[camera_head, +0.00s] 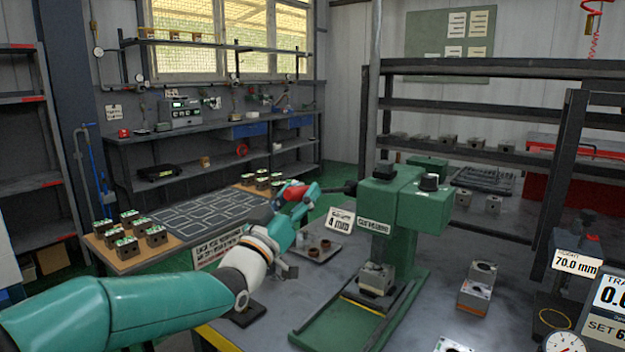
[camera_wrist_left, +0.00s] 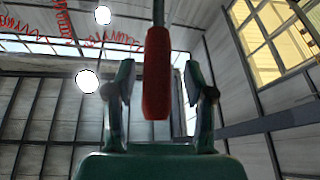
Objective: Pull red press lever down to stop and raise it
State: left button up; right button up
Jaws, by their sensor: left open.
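The green press (camera_head: 400,200) stands on the grey bench. Its lever sticks out to the left, roughly level, as a dark rod with a red handle (camera_head: 294,193). My left gripper (camera_head: 305,193) is open at the red handle. In the left wrist view the red handle (camera_wrist_left: 157,85) sits between the two spread fingers of the left gripper (camera_wrist_left: 158,76), with gaps on both sides. The fingers partly hide the handle in the head view. A grey valve block (camera_head: 376,279) sits under the press head. My right gripper is out of view.
A small tray (camera_head: 317,250) with round parts lies left of the press. Loose grey blocks (camera_head: 476,285) stand to its right. A mat with outlined spaces (camera_head: 205,215) and several blocks lie on the left bench. A gauge stand (camera_head: 577,265) is at the right.

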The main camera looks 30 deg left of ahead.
pick_arm(q)
jog(key=shift+w, duration=0.25)
jog(key=shift+d, duration=0.1)
jog(key=shift+c, duration=0.2)
grip_shut()
